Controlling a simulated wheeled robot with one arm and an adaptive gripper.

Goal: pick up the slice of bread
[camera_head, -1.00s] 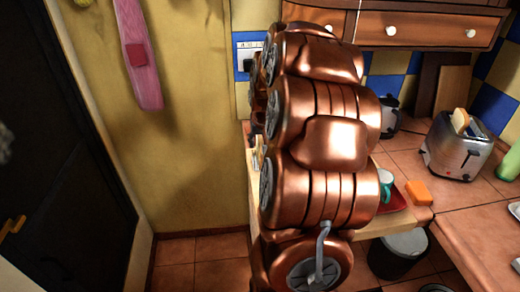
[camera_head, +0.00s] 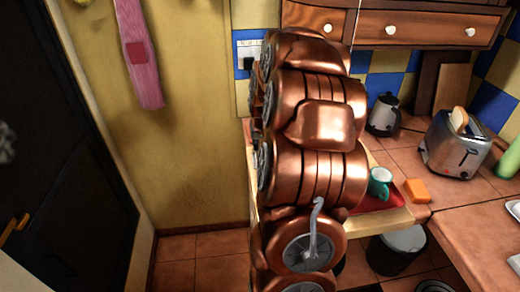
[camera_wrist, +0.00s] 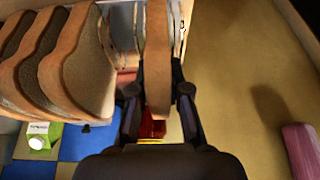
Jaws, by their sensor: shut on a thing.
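In the wrist view a slice of bread (camera_wrist: 157,50) stands edge-on between the two fingers of my gripper (camera_wrist: 158,90). The fingers touch it on both sides and are shut on it. Several other bread slices (camera_wrist: 85,60) stand in a row to the left, with a gap between them and the held slice. In the head view my copper-coloured arm hides my gripper and the held slice. Another slice (camera_head: 459,118) sticks up out of the toaster (camera_head: 455,148) on the counter.
A green mug (camera_head: 379,183) stands on a red tray (camera_head: 376,204). An orange block (camera_head: 417,190) and a kettle (camera_head: 384,115) are near it. A green and white carton (camera_wrist: 40,138) shows at the wrist view's lower left. Pink cloth (camera_wrist: 301,150) hangs at its right.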

